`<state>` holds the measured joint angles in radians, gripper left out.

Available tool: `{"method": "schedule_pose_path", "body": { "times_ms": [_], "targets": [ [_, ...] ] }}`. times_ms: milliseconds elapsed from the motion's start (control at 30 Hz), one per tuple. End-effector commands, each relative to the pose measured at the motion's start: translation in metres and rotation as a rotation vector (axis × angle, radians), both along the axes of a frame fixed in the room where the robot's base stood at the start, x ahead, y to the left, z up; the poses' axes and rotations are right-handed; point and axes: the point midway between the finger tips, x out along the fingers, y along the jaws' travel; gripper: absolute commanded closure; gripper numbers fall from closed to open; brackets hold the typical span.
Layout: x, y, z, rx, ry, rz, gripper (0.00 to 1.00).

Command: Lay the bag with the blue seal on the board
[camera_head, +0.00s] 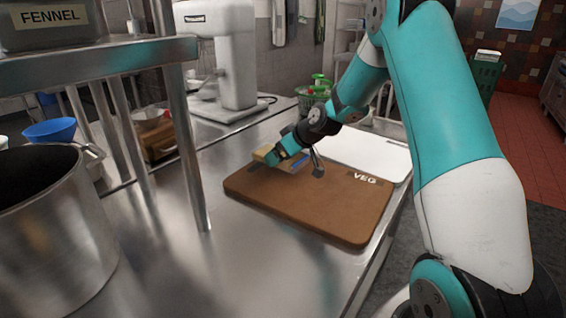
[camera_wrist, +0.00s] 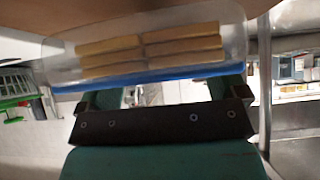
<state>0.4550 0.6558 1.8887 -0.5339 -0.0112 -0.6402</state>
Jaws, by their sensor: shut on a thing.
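The bag with the blue seal (camera_wrist: 150,50) is clear, with several tan sticks inside and a blue strip along one edge. My gripper (camera_wrist: 163,92) is shut on it at the blue-seal edge. In the head view, my gripper (camera_head: 300,163) is over the back part of the brown board (camera_head: 305,208), which is marked VEG. The bag is mostly hidden there behind my gripper. A strip of the brown board also shows along the top of the wrist view (camera_wrist: 130,10). I cannot tell whether the bag touches the board.
A white board (camera_head: 366,153) lies behind the brown one. A mixer (camera_head: 235,60) and a green basket (camera_head: 312,98) stand farther back. A large steel pot (camera_head: 50,235) and a shelf post (camera_head: 180,120) stand at left. The brown board's front is clear.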

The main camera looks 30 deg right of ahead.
Motion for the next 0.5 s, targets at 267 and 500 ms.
{"method": "schedule_pose_path", "body": {
  "times_ms": [267,500],
  "targets": [
    [-0.001,0.0,-0.034,0.002,0.003,-0.001,0.34],
    [-0.001,0.0,-0.035,0.001,0.002,-0.001,0.34]
  ]
}}
